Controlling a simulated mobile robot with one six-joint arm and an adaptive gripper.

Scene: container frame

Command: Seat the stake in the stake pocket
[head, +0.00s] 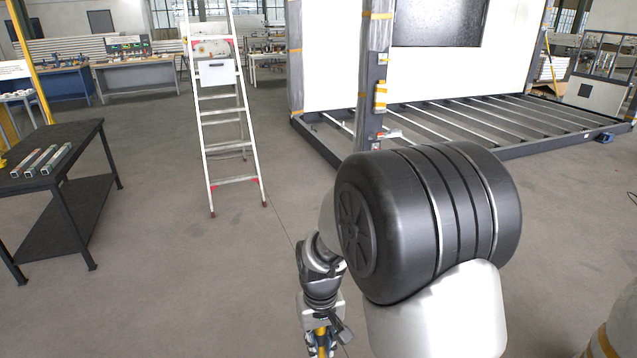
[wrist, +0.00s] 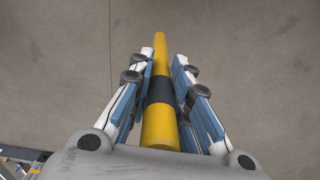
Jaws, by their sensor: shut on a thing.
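The stake (wrist: 160,92) is a yellow rod with a black band around it. My gripper (wrist: 163,62) is shut on it, with blue-and-white fingers on both sides, and the stake reaches out past the fingertips over bare floor. In the head view my gripper (head: 320,345) is low at the bottom edge, and a short yellow piece of the stake (head: 321,333) shows there. The rest of it is cut off or hidden by my gripper. I cannot pick out the stake pocket for certain in either view.
The container frame (head: 480,118) stands at the back right, with a taped upright post (head: 373,75). A stepladder (head: 223,115) stands left of it. A dark table (head: 60,170) with several metal bars (head: 41,161) is at the left. The floor between is clear.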

